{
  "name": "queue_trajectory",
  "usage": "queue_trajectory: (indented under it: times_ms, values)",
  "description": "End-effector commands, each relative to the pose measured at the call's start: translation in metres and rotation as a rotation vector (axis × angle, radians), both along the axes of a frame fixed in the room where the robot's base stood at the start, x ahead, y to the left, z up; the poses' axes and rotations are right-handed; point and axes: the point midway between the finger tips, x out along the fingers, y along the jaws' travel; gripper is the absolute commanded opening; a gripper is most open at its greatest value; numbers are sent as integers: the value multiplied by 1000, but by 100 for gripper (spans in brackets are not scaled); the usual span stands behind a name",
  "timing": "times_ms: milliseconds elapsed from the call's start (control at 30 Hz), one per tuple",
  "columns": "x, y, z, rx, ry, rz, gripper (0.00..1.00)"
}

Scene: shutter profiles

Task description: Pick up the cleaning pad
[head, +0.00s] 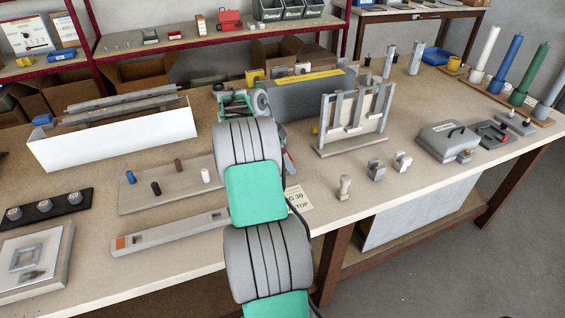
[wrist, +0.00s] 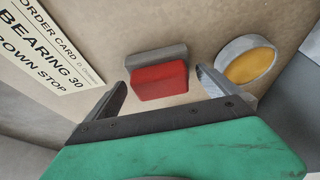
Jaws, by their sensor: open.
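The cleaning pad appears to be the red block with a grey layer (wrist: 160,80), lying on the tan bench top in the wrist view. My gripper (wrist: 161,78) is open, with one dark finger on each side of the pad and a visible gap on both sides. The right finger is the closer of the two to the pad's edge. Nothing is held. In the head view my arm reaches over the bench and hides the gripper, and I cannot make out the pad clearly there.
A round grey piece with an orange face (wrist: 250,66) lies just right of the right finger. A printed order card (wrist: 45,45) lies to the left. In the head view, a grey upright frame (head: 355,118) stands right of my arm and a long grey profile (head: 170,232) lies left.

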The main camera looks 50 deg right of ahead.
Motion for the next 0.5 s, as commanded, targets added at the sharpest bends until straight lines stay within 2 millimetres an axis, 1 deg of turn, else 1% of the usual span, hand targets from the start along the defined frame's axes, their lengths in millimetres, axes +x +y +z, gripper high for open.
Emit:
queue_trajectory:
  times_ms: [100, 267, 367, 500]
  values:
    - [-1, -3, -8, 0, -1, 0, 100]
    - [-1, -3, -9, 0, -2, 2, 100]
    - [-1, -3, -9, 0, -1, 3, 93]
    - [-1, -3, -8, 0, -1, 3, 82]
